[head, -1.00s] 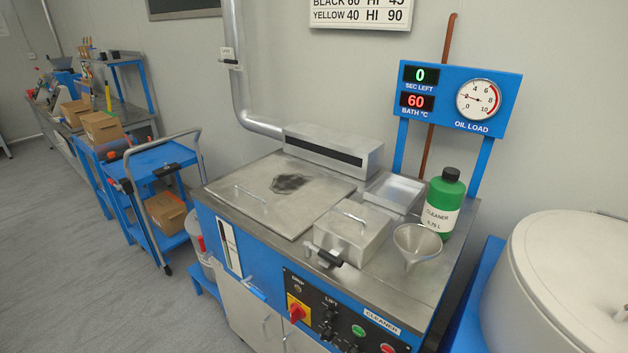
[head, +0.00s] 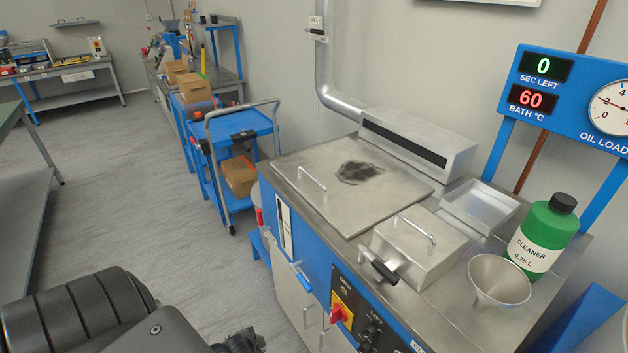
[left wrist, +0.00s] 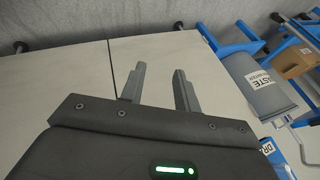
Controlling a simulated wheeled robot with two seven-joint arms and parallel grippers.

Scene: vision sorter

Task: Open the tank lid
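The tank lid (head: 352,190) is a large flat steel plate with a dark smudge, lying flat and closed on top of the cleaning machine. Its thin bar handle (head: 312,178) is near its left edge. My left arm is at the lower left of the head view, apart from the lid. My left gripper (left wrist: 158,82) shows in the left wrist view with its two fingers apart and nothing between them. Pale panels fill the view behind it; the lid is not seen there. My right gripper is not in view.
A smaller lidded steel box (head: 420,246), a funnel (head: 499,280), a green cleaner bottle (head: 545,236) and a shallow tray (head: 480,205) stand right of the lid. A steel hood (head: 420,139) is behind it. A blue cart (head: 240,130) stands left; open floor lies nearer.

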